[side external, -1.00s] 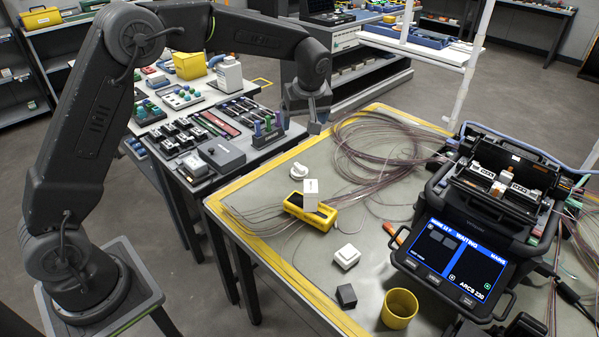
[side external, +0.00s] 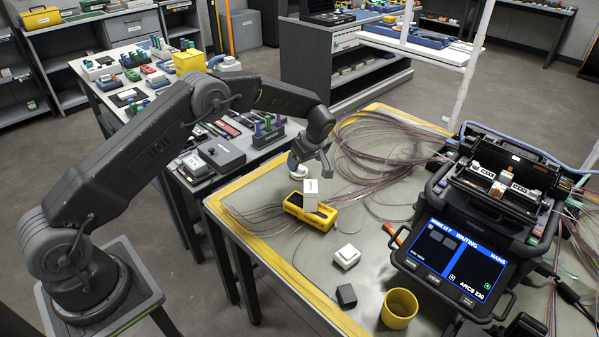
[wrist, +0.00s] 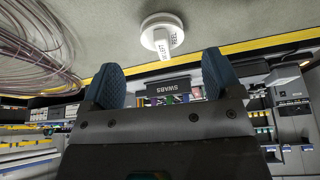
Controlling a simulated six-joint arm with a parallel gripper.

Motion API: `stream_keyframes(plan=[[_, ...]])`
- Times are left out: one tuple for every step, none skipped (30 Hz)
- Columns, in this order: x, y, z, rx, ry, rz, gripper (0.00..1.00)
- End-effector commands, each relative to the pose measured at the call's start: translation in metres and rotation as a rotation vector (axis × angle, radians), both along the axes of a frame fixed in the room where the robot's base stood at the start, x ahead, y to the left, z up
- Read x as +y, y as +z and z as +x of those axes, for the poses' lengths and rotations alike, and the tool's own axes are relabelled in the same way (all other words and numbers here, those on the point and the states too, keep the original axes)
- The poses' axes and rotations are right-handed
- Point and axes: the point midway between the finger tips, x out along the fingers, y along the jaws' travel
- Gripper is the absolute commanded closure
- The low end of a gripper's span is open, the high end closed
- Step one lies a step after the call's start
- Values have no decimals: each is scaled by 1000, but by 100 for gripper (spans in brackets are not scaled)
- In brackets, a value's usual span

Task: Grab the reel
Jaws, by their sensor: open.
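The reel (side external: 298,172) is a small white round piece on the grey table mat, near the yellow-edged left side of the table. In the wrist view the reel (wrist: 163,24) is a white disc with a lettered stem, at the top centre. My gripper (side external: 309,163) is just above and behind the reel in the side view and partly overlaps it. In the wrist view my gripper (wrist: 162,68) has its two blue-padded fingers spread apart, with nothing between them. The reel lies beyond the fingertips, roughly centred on the gap.
A yellow box (side external: 321,214) with a white block in it stands close in front of the reel. Loose fibre coils (side external: 385,150) lie to the right. A white square piece (side external: 346,257), a dark block, a yellow cup (side external: 399,308) and the splicer (side external: 465,230) are farther away.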

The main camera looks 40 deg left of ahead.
Motion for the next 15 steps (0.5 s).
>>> stream_keyframes(plan=[[1,-2,0,0,0,0,15],[2,-4,0,0,0,0,15],[5,-6,0,0,0,0,15],[7,-9,0,1,1,0,15],[10,-13,0,1,2,0,15],[14,-18,0,3,2,-1,15],[17,-22,0,2,2,-1,15],[20,-26,1,2,2,-1,15],[22,-31,1,2,1,-1,15],[23,-35,1,2,1,-1,15],[24,-38,2,1,0,-1,15],[26,-41,2,1,0,-1,15],[27,-43,2,0,0,-1,15],[28,-45,2,0,0,-1,15],[28,-46,2,-1,0,-1,15]])
